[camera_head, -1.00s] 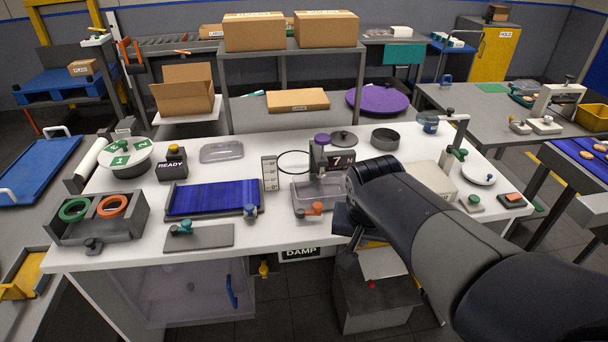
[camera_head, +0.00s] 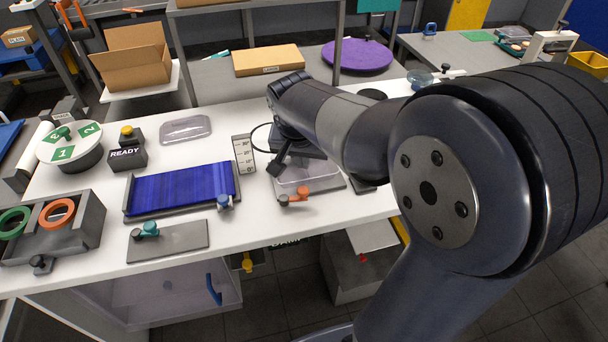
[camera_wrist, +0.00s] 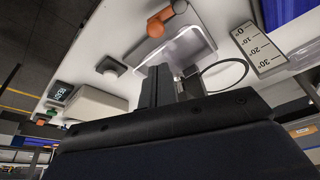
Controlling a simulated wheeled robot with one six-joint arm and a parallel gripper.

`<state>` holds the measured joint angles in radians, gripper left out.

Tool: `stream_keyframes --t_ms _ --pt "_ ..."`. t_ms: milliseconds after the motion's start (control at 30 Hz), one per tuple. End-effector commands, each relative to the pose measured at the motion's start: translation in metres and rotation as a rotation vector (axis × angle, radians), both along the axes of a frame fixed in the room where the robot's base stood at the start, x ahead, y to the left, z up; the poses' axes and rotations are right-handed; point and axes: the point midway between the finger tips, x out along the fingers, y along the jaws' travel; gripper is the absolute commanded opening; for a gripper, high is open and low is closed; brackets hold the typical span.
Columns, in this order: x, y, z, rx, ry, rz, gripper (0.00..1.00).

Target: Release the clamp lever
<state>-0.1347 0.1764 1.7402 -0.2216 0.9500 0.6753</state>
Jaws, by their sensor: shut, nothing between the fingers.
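Several small levers are in view, and I cannot tell which one the task calls the clamp lever. An orange lever (camera_head: 294,196) stands at the front edge of a plate with a clear tray (camera_head: 306,177); it also shows in the wrist view (camera_wrist: 155,27). A blue lever (camera_head: 224,201) is at the blue mat's front right corner. A teal lever (camera_head: 148,230) is on a grey plate. My gripper (camera_head: 275,170) is shut and empty, above the bench just behind and left of the orange lever, apart from it. Its fingers (camera_wrist: 168,86) point toward the clear tray in the wrist view.
A scale block (camera_head: 243,155) and thin black ring (camera_wrist: 225,75) stand close beside my gripper. The blue mat (camera_head: 182,187), READY box (camera_head: 127,158) and ring holder (camera_head: 88,232) are to the left. My arm hides the bench's right part. White bench between them is clear.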

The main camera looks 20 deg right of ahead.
Motion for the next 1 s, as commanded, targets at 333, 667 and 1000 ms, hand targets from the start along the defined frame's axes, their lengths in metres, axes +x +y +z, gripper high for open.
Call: stream_keyframes --t_ms 333,667,1000 --pt "0.011 -0.006 -0.04 -0.001 0.007 -0.001 0.0" --pt "0.026 -0.013 -0.085 0.0 0.004 -0.001 0.0" --pt "0.03 -0.014 -0.095 0.0 0.001 0.0 0.0"
